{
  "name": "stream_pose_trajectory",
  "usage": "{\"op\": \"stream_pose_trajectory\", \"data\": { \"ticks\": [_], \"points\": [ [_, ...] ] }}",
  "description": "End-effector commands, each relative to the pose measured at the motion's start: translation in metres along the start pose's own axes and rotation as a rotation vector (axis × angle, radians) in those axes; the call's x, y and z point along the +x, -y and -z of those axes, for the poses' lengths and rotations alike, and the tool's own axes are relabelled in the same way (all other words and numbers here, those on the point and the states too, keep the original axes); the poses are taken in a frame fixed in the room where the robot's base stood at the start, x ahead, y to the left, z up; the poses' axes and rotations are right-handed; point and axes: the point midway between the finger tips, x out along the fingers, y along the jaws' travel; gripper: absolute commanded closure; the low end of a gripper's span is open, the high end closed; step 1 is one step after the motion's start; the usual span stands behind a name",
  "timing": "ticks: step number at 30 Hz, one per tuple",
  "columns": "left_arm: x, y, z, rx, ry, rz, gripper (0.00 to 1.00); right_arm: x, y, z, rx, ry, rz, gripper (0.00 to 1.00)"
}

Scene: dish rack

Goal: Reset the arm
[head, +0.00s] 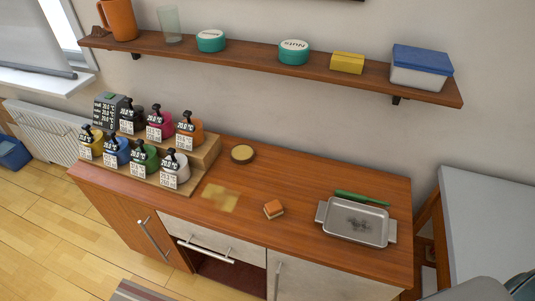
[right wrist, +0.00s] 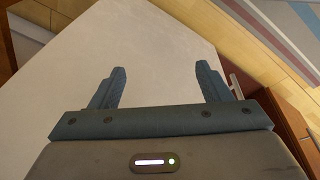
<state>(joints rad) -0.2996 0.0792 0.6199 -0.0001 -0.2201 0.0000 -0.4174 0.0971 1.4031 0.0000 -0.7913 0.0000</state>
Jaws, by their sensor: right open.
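My right gripper (right wrist: 160,82) is open in the right wrist view, its two blue-grey fingers wide apart with nothing between them. A pale flat surface lies beyond the fingers, apparently the white table (head: 490,205) at the right of the head view. A grey part of my right arm seems to show at the bottom right corner of the head view, clear of the wooden counter. My left gripper is in neither view.
The wooden counter (head: 320,192) holds a metal tray (head: 355,222), green-handled utensil (head: 361,198), small orange-topped block (head: 273,208), round brown-rimmed dish (head: 242,153), yellowish patch (head: 220,198) and stepped stand (head: 205,150) of coloured labelled jars. A loaded wall shelf (head: 250,55) hangs above.

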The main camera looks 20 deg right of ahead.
Motion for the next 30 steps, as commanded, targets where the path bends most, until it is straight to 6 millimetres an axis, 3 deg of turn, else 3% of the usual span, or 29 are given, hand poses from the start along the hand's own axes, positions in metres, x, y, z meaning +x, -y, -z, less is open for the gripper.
{"op": "stream_pose_trajectory", "data": {
  "ticks": [1, 6, 10, 15, 19, 30],
  "points": [
    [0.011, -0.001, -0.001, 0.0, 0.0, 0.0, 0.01, 0.032, 0.002, -0.022, 0.002, 0.019, 0.001, 0.29],
    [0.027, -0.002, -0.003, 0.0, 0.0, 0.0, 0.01, 0.1, 0.007, -0.091, 0.009, 0.053, 0.004, 0.29],
    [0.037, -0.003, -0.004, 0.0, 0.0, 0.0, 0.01, 0.135, 0.011, -0.141, 0.013, 0.073, 0.007, 0.29],
    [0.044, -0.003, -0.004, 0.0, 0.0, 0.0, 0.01, 0.155, 0.015, -0.186, 0.017, 0.089, 0.01, 0.29],
    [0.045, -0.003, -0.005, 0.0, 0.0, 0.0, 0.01, 0.159, 0.016, -0.2, 0.017, 0.095, 0.01, 0.29],
    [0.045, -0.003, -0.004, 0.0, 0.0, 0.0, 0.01, 0.159, 0.016, -0.202, 0.017, 0.094, 0.01, 0.29]
  ]
}}
